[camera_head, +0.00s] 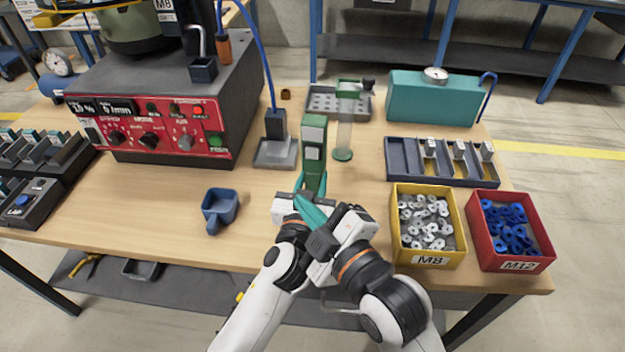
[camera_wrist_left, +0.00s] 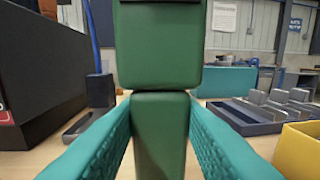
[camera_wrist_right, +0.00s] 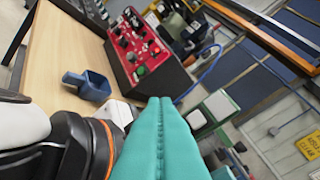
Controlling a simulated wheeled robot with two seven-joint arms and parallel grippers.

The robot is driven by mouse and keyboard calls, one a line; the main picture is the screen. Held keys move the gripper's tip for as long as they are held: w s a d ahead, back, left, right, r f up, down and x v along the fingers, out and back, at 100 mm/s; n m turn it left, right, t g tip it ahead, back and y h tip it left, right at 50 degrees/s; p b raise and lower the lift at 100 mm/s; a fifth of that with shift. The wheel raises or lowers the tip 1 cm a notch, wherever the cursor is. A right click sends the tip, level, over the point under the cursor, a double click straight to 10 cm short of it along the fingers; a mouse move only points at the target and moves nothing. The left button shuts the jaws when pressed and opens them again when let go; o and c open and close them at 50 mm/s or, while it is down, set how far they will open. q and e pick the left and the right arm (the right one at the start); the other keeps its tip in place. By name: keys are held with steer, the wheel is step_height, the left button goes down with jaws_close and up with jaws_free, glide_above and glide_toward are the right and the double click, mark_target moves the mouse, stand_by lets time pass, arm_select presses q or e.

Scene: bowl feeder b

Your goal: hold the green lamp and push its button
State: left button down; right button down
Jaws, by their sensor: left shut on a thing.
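The green lamp (camera_head: 314,168) stands upright above the middle of the table, with two pale square patches on its front; I cannot tell which is the button. My left gripper (camera_head: 312,184) is shut on its lower part. In the left wrist view the teal fingers flank the green body (camera_wrist_left: 160,135). My right gripper (camera_head: 302,201) is shut and empty, just in front of and below the lamp, its fingertips pointing up and left. In the right wrist view its fingers (camera_wrist_right: 160,102) are pressed together, with the lamp's pale patches (camera_wrist_right: 219,104) beyond them, apart from the tips.
A red-fronted control box (camera_head: 150,125) stands at the left and a blue scoop (camera_head: 219,208) lies nearer. At right are a yellow bin (camera_head: 429,259), a red bin (camera_head: 513,266) and a divided tray (camera_head: 410,172).

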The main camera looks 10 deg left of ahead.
arm_select(q)
steer(key=shift+f, duration=0.15)
arm_select(e)
glide_toward(306, 154)
steer(key=shift+s+a+x, duration=0.1)
steer(key=shift+a+x, duration=0.05)
steer(key=shift+x, duration=0.8)
steer(key=shift+s+a+x, duration=0.15)
steer(key=shift+x, duration=0.75)
steer(key=shift+s+a+x, duration=0.1)
steer(key=shift+x, duration=0.85)
steer(key=shift+w, duration=0.45)
steer(key=shift+w+d, duration=0.1)
steer(key=shift+w, duration=0.2)
steer(key=shift+s, duration=0.75)
steer(key=shift+s, duration=0.1)
